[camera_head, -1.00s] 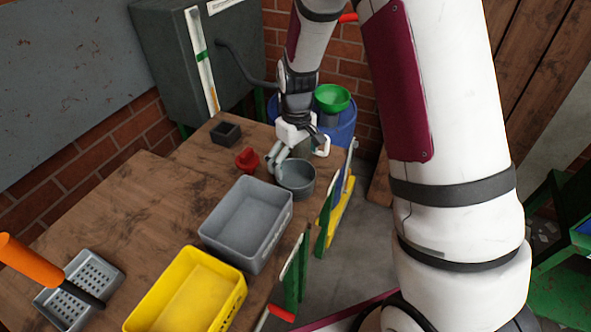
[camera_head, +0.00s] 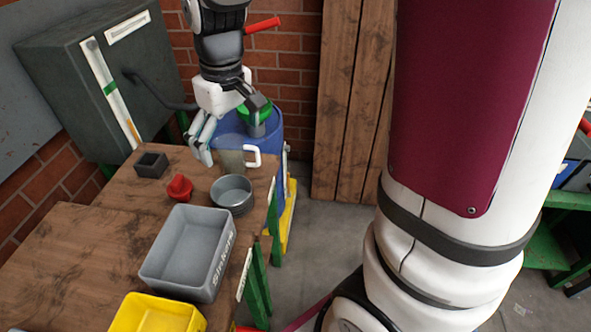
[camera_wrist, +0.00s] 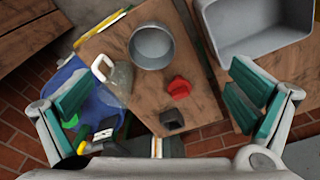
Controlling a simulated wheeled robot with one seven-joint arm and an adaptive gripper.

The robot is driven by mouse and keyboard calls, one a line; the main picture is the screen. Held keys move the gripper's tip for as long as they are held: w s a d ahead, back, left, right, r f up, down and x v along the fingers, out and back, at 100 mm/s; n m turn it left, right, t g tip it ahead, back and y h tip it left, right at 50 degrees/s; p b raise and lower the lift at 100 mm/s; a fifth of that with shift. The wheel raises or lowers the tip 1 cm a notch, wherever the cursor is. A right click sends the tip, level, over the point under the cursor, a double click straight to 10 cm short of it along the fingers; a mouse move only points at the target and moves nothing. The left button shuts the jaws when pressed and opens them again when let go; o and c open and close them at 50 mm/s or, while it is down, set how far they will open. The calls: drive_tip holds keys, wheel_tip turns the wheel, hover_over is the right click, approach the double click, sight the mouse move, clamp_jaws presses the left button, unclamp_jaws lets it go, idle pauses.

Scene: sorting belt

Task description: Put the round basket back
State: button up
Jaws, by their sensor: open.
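The round basket (camera_head: 232,190) is a grey, open-topped round container standing upright on the wooden table near its right edge, behind the grey bin. It looks empty, and in the wrist view the basket (camera_wrist: 152,47) shows at the top middle. My gripper (camera_head: 232,132) is open and empty, raised above the far end of the table, behind the basket and apart from it. In the wrist view its teal finger pads (camera_wrist: 160,92) are spread wide with nothing held between them.
A clear jug with a white handle (camera_head: 252,157) stands behind the basket. A red object (camera_head: 179,188) and a small dark box (camera_head: 151,165) sit left. The grey bin (camera_head: 188,250) and yellow bin (camera_head: 155,318) are in front. A blue barrel (camera_head: 262,140) stands beyond the table.

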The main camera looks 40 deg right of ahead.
drive_tip(key=s+r+m+t, duration=0.1)
drive_tip(key=s+r, duration=0.2)
drive_tip(key=s, duration=0.7)
drive_tip(key=s+r+m+t, duration=0.1)
drive_tip(key=s+r, duration=0.3)
drive_tip(key=s, duration=0.7)
drive_tip(key=shift+s+d+r+m, duration=0.15)
drive_tip(key=shift+m, duration=0.45)
wheel_tip(320, 180, up, 3)
drive_tip(key=shift+r+t+p, duration=0.1)
drive_tip(key=shift+t+p, duration=0.4)
drive_tip(key=shift+p, duration=0.7)
